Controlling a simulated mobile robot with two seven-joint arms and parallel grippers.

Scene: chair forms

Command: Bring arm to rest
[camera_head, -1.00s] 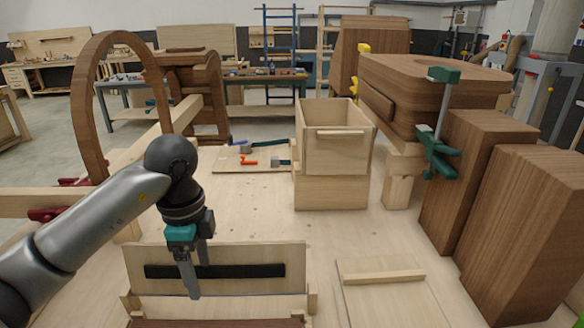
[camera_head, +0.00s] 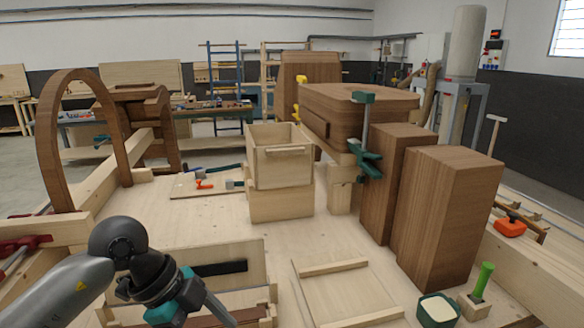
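My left gripper (camera_head: 203,306) is low in the head view, above the front left of the workbench. Its fingers point down and to the right, in front of the light wooden panel (camera_head: 243,258) with a black strip (camera_head: 222,268). The fingers overlap from this angle, so I cannot tell whether they are apart, and nothing is visible between them. My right gripper is not in view.
A drawer box (camera_head: 280,168) stands mid-bench. Tall brown blocks (camera_head: 450,217) and a green clamp (camera_head: 366,160) stand right of it. A framed board (camera_head: 345,290), a bowl (camera_head: 437,310) and a green-handled tool (camera_head: 483,280) sit at the front right. A wooden arch (camera_head: 48,150) rises at left.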

